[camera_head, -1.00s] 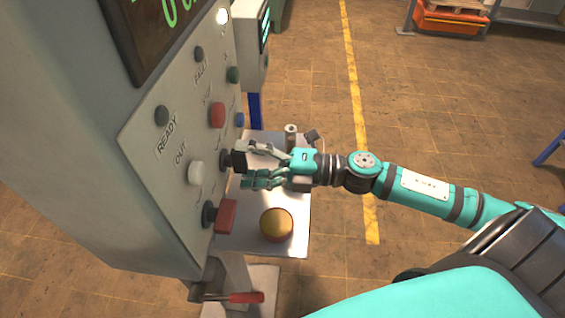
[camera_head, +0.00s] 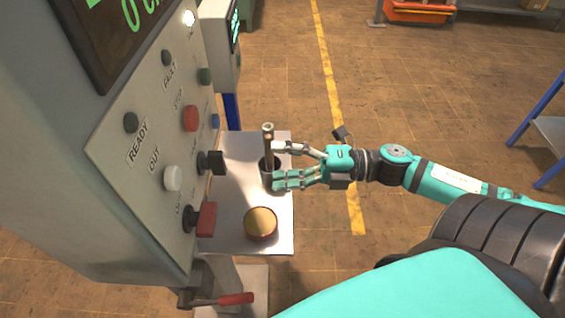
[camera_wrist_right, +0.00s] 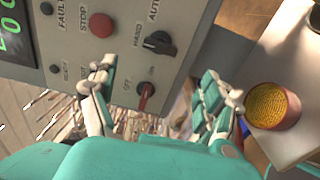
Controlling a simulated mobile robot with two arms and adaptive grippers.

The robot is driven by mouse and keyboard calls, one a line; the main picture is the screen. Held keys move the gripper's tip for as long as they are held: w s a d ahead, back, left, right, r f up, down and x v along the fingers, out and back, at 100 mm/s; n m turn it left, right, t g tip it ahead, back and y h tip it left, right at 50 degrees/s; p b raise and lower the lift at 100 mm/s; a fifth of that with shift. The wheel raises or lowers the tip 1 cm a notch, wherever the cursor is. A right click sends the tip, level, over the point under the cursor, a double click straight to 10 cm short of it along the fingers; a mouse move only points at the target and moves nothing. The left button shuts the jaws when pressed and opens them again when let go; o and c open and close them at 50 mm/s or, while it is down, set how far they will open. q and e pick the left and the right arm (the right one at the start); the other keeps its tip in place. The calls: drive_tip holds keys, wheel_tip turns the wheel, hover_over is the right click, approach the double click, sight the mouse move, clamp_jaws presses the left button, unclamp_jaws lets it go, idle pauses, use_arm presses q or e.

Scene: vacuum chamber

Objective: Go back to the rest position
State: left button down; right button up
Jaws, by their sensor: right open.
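My right gripper (camera_head: 283,165) is open and empty, in front of the control panel and above the small metal shelf (camera_head: 232,228). Its fingers also show spread apart in the right wrist view (camera_wrist_right: 160,85). The panel (camera_head: 150,160) carries a black knob (camera_head: 212,162), a red-handled switch (camera_head: 205,219), a white button (camera_head: 172,178) and a red button (camera_head: 190,118). The gripper is apart from the black knob, to its right in the head view. My left gripper is not in view.
A round part with a yellow-brown top (camera_head: 261,222) sits on the shelf, and a dark holder with an upright metal rod (camera_head: 268,145) stands behind the fingers. A red-handled lever (camera_head: 235,299) sticks out below.

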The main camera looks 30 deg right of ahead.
idle(0.3)
drive_tip(key=w+d+f+m+t+h, duration=0.2)
drive_tip(key=d+f+m+h, duration=0.55)
drive_tip(key=f, duration=0.55)
drive_tip(key=w+d+f+m+t+h, duration=0.15)
drive_tip(key=d+f+m+h, duration=0.35)
drive_tip(key=d+f+m, duration=0.65)
drive_tip(key=s+a+f+m+g+h, duration=0.1)
drive_tip(key=s+a+f+m+g, duration=0.1)
drive_tip(key=s+f, duration=0.55)
drive_tip(key=s+a+f+m+g+h, duration=0.15)
drive_tip(key=s+f, duration=0.25)
drive_tip(key=f, duration=0.7)
drive_tip(key=s+a+f+m+g+h, duration=0.1)
drive_tip(key=s+a+f+m+g, duration=0.3)
drive_tip(key=f, duration=0.6)
drive_tip(key=s+a+f+g, duration=0.1)
drive_tip(key=s+a+f, duration=0.2)
drive_tip(key=s, duration=0.3)
drive_tip(key=s+a+f+g, duration=0.2)
drive_tip(key=s+a+f, duration=0.1)
drive_tip(key=s, duration=0.3)
drive_tip(key=s+a+f+g+y, duration=0.1)
drive_tip(key=s+a+f+g, duration=0.1)
drive_tip(key=s+a, duration=0.3)
drive_tip(key=shift+s+f, duration=0.8)
